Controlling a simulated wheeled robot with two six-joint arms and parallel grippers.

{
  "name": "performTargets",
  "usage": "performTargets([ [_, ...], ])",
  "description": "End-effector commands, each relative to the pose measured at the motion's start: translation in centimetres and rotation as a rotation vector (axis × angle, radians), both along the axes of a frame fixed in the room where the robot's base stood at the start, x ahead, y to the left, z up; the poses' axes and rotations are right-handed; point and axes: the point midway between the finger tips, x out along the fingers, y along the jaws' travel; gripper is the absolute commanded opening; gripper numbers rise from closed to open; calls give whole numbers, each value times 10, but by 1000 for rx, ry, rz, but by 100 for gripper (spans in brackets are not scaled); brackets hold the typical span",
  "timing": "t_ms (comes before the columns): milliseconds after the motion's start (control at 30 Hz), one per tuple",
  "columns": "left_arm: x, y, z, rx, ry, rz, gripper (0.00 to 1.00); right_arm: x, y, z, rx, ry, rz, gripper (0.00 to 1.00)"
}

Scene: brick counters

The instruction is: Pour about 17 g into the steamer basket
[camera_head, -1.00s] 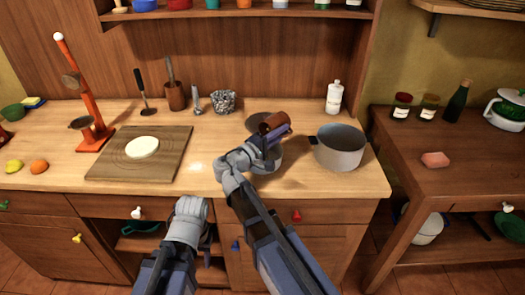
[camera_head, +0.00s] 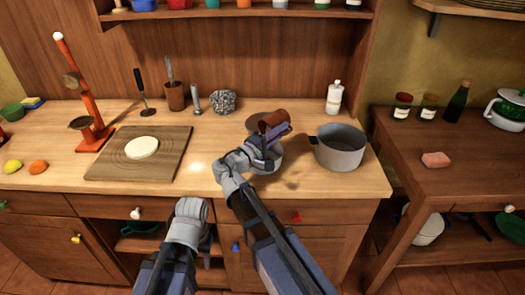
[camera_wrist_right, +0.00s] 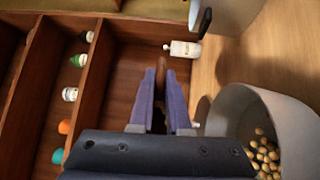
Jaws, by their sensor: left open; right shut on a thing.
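My left gripper (camera_head: 193,208) is open and empty, low before the counter front.
A cutting board (camera_head: 112,170) with a pale disc, a patterned grey container (camera_head: 223,102) and a white bottle (camera_head: 333,98) share the counter.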

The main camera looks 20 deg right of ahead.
Motion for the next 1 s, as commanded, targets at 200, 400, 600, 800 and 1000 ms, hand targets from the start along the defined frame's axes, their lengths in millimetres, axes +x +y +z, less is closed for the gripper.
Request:
performTargets([
  [200, 0, 0, -2, 0, 0, 0, 50, 0, 1, 2, -13, -7, 0, 0],
  [400, 0, 0, -3, 0, 0, 0, 50, 0, 1, 3, -24, -13, 0, 0],
  [600, 0, 0, 1, 0, 0, 0, 50, 0, 1, 5, -16, -9, 0, 0],
  [800, 0, 0, 39, 0, 0, 0, 50, 3, -6, -5, 176, 98, -1, 0],
  [1000, 0, 0, 40, 0, 0, 1, 50, 4, -7, -19, 235, 132, 0, 0],
])
